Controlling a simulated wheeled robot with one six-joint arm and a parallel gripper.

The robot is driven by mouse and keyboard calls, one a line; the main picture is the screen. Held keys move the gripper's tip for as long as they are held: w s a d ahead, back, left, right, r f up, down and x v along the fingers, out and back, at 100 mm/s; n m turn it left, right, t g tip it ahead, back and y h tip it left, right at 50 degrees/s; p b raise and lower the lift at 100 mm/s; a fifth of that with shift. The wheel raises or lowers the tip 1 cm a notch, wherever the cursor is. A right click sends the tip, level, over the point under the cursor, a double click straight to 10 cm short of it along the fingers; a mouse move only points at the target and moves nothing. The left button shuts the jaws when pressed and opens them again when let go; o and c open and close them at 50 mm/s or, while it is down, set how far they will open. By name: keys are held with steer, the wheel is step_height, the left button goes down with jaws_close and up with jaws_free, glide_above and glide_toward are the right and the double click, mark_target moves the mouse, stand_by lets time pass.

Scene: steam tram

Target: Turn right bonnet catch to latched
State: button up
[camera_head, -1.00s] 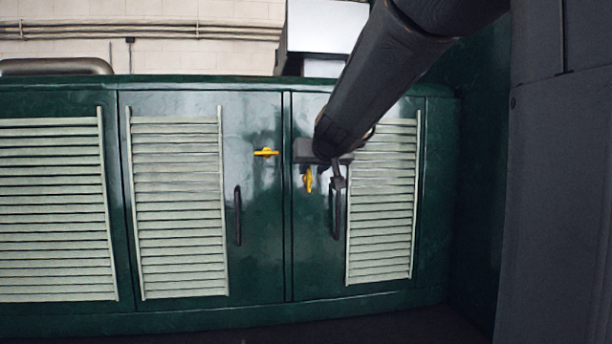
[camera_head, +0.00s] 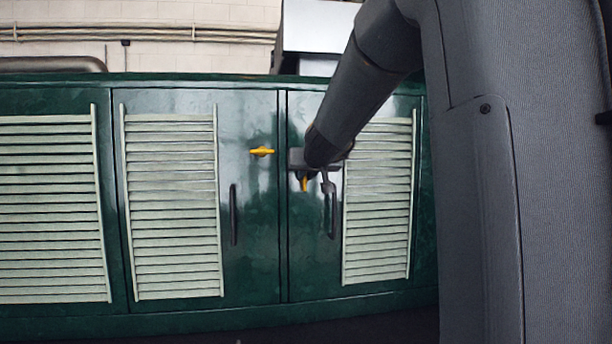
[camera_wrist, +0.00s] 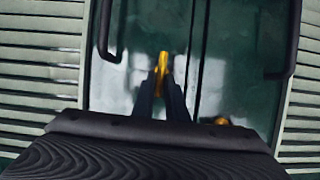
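The right bonnet catch (camera_head: 304,184) is a small yellow handle on the right green door, near the seam between the doors. It points roughly up and down in the head view. My gripper (camera_wrist: 162,88) is at this catch, with one dark finger on each side of it. The fingers look closed on it, and its yellow end (camera_wrist: 163,62) shows between and beyond their tips. The left catch (camera_head: 262,152) is yellow and lies level on the left door. It also shows in the wrist view (camera_wrist: 222,121), partly hidden by my gripper body.
A black door handle (camera_head: 333,210) stands right of my gripper, close to it. Another handle (camera_head: 234,215) is on the left door. Pale louvre panels (camera_head: 377,200) flank the doors. The door surface below my gripper is clear.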

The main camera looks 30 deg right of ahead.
jaws_close()
steer(key=shift+d+f+m+b, duration=0.1)
steer(key=shift+m+b, duration=0.2)
steer(key=shift+b, duration=0.9)
steer(key=m+t+y+b, duration=0.1)
steer(key=m+b, duration=0.3)
steer(key=b, duration=0.6)
steer(key=d+f+m+t+y+b, duration=0.1)
steer(key=m+b, duration=0.3)
steer(key=b, duration=0.6)
steer(key=m+t+y+b, duration=0.3)
steer(key=m+b, duration=0.1)
steer(key=b, duration=0.6)
steer(key=shift+s+d+f+m, duration=0.25)
steer(key=shift+f+m, duration=0.05)
steer(key=shift+f, duration=0.05)
steer(key=shift+b, duration=0.3)
steer(key=o, duration=0.5)
jaws_free()
